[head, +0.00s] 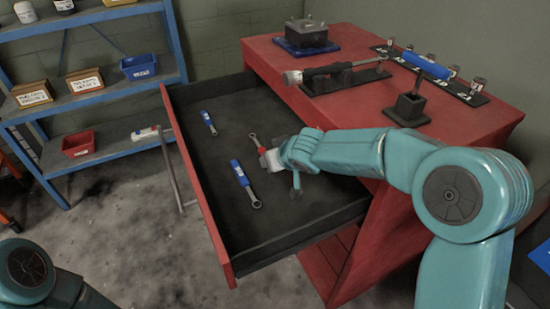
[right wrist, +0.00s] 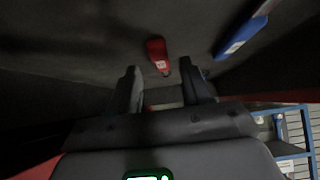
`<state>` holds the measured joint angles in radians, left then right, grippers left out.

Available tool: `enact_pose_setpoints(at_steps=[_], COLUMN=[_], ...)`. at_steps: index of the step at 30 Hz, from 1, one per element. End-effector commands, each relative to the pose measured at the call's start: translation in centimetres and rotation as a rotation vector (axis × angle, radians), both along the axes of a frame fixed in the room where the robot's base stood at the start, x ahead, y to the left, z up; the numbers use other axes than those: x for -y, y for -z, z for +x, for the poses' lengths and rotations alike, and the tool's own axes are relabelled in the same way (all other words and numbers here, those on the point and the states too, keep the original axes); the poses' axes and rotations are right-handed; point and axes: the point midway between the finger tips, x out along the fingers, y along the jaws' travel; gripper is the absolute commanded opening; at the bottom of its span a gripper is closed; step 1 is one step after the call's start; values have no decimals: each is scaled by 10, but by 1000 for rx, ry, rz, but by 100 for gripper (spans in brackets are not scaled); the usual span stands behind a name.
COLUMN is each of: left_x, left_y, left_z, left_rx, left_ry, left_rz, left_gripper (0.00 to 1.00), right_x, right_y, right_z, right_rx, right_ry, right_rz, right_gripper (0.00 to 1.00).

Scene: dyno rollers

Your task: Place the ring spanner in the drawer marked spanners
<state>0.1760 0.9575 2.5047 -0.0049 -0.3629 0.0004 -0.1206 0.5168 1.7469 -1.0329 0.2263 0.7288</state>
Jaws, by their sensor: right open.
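A ring spanner with a red handle (right wrist: 157,50) lies on the dark floor of the open drawer (head: 215,250). In the head view its grey ring end (head: 252,137) shows just left of my right gripper (head: 270,158), which hides part of the handle. My right gripper is inside the drawer; in the right wrist view its two fingers (right wrist: 162,80) are apart, with the red handle ahead between their lines. No marking on the drawer can be read. My left gripper is out of view; only part of its arm shows at lower left.
Two blue-handled tools (head: 241,172) (head: 207,118) lie in the drawer left of the red one; one blue handle (right wrist: 240,36) shows in the right wrist view. The red cabinet top (head: 350,108) carries tools. A blue shelf (head: 110,92) with bins stands at left.

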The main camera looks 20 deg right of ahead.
Motion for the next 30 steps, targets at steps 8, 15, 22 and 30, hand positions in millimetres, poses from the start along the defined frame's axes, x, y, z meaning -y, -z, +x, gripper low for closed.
enact_pose_setpoints(at_steps=[8,15,22,30], left_x=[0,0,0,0], left_y=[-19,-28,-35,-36], left_z=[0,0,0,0], left_rx=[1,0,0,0], left_ry=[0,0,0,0], left_rz=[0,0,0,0], left_gripper=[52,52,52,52], right_x=[2,10,16,17], right_y=[-24,-68,-92,-96], right_z=[-8,-51,-77,-84], right_rx=[3,3,1,-1], right_ry=[1,0,1,-1], right_rz=[1,1,1,-1], right_gripper=[48,48,48,48])
